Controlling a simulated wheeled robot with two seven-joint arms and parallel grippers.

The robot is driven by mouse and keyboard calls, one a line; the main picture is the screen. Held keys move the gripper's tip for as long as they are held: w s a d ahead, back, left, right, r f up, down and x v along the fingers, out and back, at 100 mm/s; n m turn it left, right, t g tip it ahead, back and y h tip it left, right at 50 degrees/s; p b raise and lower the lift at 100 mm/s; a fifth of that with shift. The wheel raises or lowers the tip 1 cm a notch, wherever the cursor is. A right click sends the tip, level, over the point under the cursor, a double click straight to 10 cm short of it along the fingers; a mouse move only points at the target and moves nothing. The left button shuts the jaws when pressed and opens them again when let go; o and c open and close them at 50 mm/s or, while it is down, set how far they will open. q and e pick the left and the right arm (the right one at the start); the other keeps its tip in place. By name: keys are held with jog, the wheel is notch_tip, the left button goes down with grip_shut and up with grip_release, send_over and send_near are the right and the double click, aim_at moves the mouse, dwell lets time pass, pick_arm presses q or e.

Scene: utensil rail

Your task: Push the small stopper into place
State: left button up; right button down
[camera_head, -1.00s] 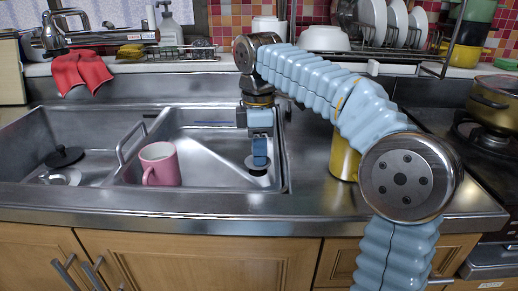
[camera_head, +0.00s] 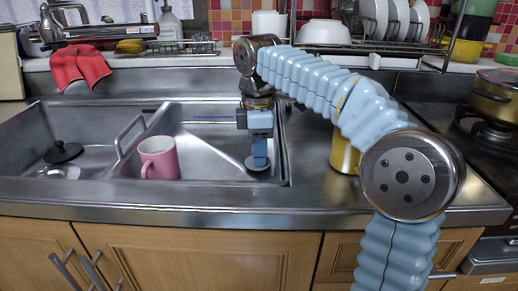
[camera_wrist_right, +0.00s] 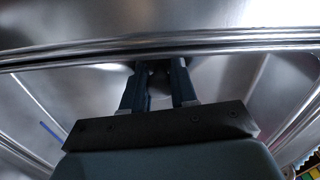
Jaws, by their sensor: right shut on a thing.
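My right gripper (camera_head: 260,166) points straight down in the right basin of the sink (camera_head: 215,140), its fingertips at the pale round drain (camera_head: 254,170) near the basin's right side. In the right wrist view its two fingers (camera_wrist_right: 158,72) are close together around a small dark thing, the small stopper. The fingers mostly hide the stopper in the head view, so I cannot tell how deep it sits in the drain. A larger black stopper with a knob (camera_head: 63,152) lies in the left basin. My left gripper is not in view.
A pink mug (camera_head: 160,160) stands in the right basin, left of my gripper. A wire handle (camera_head: 130,135) rises at the divider. A yellow cylinder (camera_head: 345,155) stands on the counter behind my right arm. Red gloves (camera_head: 80,67) hang at the back left.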

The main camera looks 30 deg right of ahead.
jog(key=shift+f, duration=0.2)
jog(key=c, duration=0.8)
grip_release()
notch_tip(320, 180, up, 14)
jog(key=p, duration=0.5)
jog(key=shift+f, duration=0.1)
